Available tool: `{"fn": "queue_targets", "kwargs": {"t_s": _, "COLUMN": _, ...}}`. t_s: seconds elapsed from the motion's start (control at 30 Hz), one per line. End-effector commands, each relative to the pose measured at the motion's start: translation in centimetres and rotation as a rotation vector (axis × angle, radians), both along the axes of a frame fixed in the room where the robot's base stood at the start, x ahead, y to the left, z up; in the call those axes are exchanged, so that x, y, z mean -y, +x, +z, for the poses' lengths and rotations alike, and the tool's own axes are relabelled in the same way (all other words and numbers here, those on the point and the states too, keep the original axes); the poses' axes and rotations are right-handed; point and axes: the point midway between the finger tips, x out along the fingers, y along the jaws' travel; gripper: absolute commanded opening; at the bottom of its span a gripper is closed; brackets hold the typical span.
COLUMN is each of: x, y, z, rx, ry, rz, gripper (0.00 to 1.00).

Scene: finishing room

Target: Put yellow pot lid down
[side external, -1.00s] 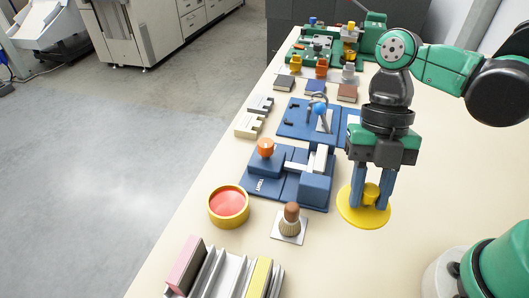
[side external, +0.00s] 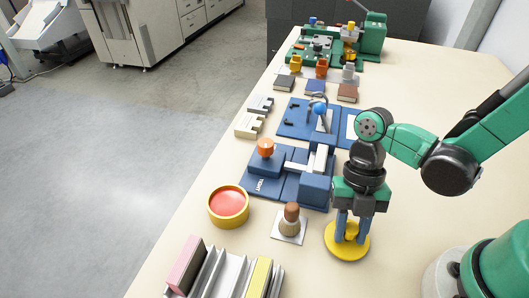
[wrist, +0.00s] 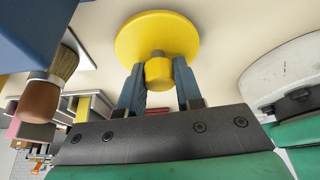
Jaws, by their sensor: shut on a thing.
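The yellow pot lid (side external: 347,247) is a round disc with a knob on top, at the right front of the table in the side view. My gripper (side external: 352,232) is above it, fingers pointing down and shut on the lid's knob. In the wrist view the lid (wrist: 157,38) and its yellow knob (wrist: 159,72) sit between the two blue fingers of my gripper (wrist: 159,85). The lid looks level, close to the table top; I cannot tell whether it touches. The round yellow pot (side external: 229,206) with a red inside stands uncovered at the left table edge.
A brush (side external: 291,219) stands upright on a small pale plate left of the lid. A blue fixture (side external: 313,189) with an orange knob lies behind it. A metal rack (side external: 229,271) with pads is at the front. Bare table (side external: 430,235) lies right of the lid.

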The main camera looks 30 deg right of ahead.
Motion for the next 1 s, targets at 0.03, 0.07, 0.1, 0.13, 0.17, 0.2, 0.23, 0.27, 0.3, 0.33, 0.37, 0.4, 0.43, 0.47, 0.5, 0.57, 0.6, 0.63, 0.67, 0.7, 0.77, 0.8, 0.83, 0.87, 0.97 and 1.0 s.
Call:
{"fn": "queue_targets", "kwargs": {"t_s": 0.03, "x": 0.0, "y": 0.0, "z": -0.1, "rx": 0.000, "ry": 0.000, "rz": 0.000, "gripper": 0.00}}
{"fn": "queue_targets", "kwargs": {"t_s": 0.07, "x": 0.0, "y": 0.0, "z": -0.1, "rx": 0.000, "ry": 0.000, "rz": 0.000, "gripper": 0.00}}
{"fn": "queue_targets", "kwargs": {"t_s": 0.1, "x": 0.0, "y": 0.0, "z": -0.1, "rx": 0.000, "ry": 0.000, "rz": 0.000, "gripper": 0.00}}
{"fn": "queue_targets", "kwargs": {"t_s": 0.13, "x": 0.0, "y": 0.0, "z": -0.1, "rx": 0.000, "ry": 0.000, "rz": 0.000, "gripper": 0.00}}
{"fn": "queue_targets", "kwargs": {"t_s": 0.17, "x": 0.0, "y": 0.0, "z": -0.1, "rx": 0.000, "ry": 0.000, "rz": 0.000, "gripper": 0.00}}
{"fn": "queue_targets", "kwargs": {"t_s": 0.2, "x": 0.0, "y": 0.0, "z": 0.0, "rx": 0.000, "ry": 0.000, "rz": 0.000, "gripper": 0.00}}
{"fn": "queue_targets", "kwargs": {"t_s": 0.23, "x": 0.0, "y": 0.0, "z": 0.0, "rx": 0.000, "ry": 0.000, "rz": 0.000, "gripper": 0.38}}
{"fn": "queue_targets", "kwargs": {"t_s": 0.27, "x": 0.0, "y": 0.0, "z": 0.0, "rx": 0.000, "ry": 0.000, "rz": 0.000, "gripper": 0.47}}
{"fn": "queue_targets", "kwargs": {"t_s": 0.3, "x": 0.0, "y": 0.0, "z": 0.0, "rx": 0.000, "ry": 0.000, "rz": 0.000, "gripper": 0.58}}
{"fn": "queue_targets", "kwargs": {"t_s": 0.33, "x": 0.0, "y": 0.0, "z": 0.0, "rx": 0.000, "ry": 0.000, "rz": 0.000, "gripper": 0.61}}
{"fn": "queue_targets", "kwargs": {"t_s": 0.37, "x": 0.0, "y": 0.0, "z": 0.0, "rx": 0.000, "ry": 0.000, "rz": 0.000, "gripper": 0.61}}
{"fn": "queue_targets", "kwargs": {"t_s": 0.4, "x": 0.0, "y": 0.0, "z": 0.0, "rx": 0.000, "ry": 0.000, "rz": 0.000, "gripper": 0.61}}
{"fn": "queue_targets", "kwargs": {"t_s": 0.43, "x": 0.0, "y": 0.0, "z": 0.0, "rx": 0.000, "ry": 0.000, "rz": 0.000, "gripper": 0.61}}
{"fn": "queue_targets", "kwargs": {"t_s": 0.47, "x": 0.0, "y": 0.0, "z": 0.0, "rx": 0.000, "ry": 0.000, "rz": 0.000, "gripper": 0.61}}
{"fn": "queue_targets", "kwargs": {"t_s": 0.5, "x": 0.0, "y": 0.0, "z": 0.0, "rx": 0.000, "ry": 0.000, "rz": 0.000, "gripper": 0.61}}
{"fn": "queue_targets", "kwargs": {"t_s": 0.57, "x": 0.0, "y": 0.0, "z": 0.0, "rx": 0.000, "ry": 0.000, "rz": 0.000, "gripper": 0.61}}
{"fn": "queue_targets", "kwargs": {"t_s": 0.6, "x": 0.0, "y": 0.0, "z": 0.0, "rx": 0.000, "ry": 0.000, "rz": 0.000, "gripper": 0.61}}
{"fn": "queue_targets", "kwargs": {"t_s": 0.63, "x": 0.0, "y": 0.0, "z": 0.0, "rx": 0.000, "ry": 0.000, "rz": 0.000, "gripper": 0.61}}
{"fn": "queue_targets", "kwargs": {"t_s": 0.67, "x": 0.0, "y": 0.0, "z": 0.1, "rx": 0.000, "ry": 0.000, "rz": 0.000, "gripper": 0.61}}
{"fn": "queue_targets", "kwargs": {"t_s": 0.7, "x": 0.1, "y": 0.1, "z": 0.2, "rx": 0.000, "ry": 0.000, "rz": -0.001, "gripper": 0.61}}
{"fn": "queue_targets", "kwargs": {"t_s": 0.77, "x": 0.1, "y": 0.2, "z": 0.5, "rx": 0.000, "ry": 0.000, "rz": -0.001, "gripper": 0.61}}
{"fn": "queue_targets", "kwargs": {"t_s": 0.8, "x": 0.2, "y": 0.3, "z": 0.8, "rx": 0.000, "ry": -0.001, "rz": -0.002, "gripper": 0.61}}
{"fn": "queue_targets", "kwargs": {"t_s": 0.83, "x": 0.3, "y": 0.4, "z": 1.1, "rx": 0.000, "ry": -0.001, "rz": -0.002, "gripper": 0.61}}
{"fn": "queue_targets", "kwargs": {"t_s": 0.87, "x": 0.3, "y": 0.5, "z": 1.4, "rx": 0.000, "ry": -0.001, "rz": -0.002, "gripper": 0.61}}
{"fn": "queue_targets", "kwargs": {"t_s": 0.97, "x": 0.6, "y": 0.8, "z": 2.6, "rx": 0.000, "ry": 0.000, "rz": -0.001, "gripper": 0.61}}
{"fn": "queue_targets", "kwargs": {"t_s": 1.0, "x": 0.8, "y": 1.0, "z": 3.1, "rx": 0.000, "ry": -0.001, "rz": -0.002, "gripper": 0.61}}
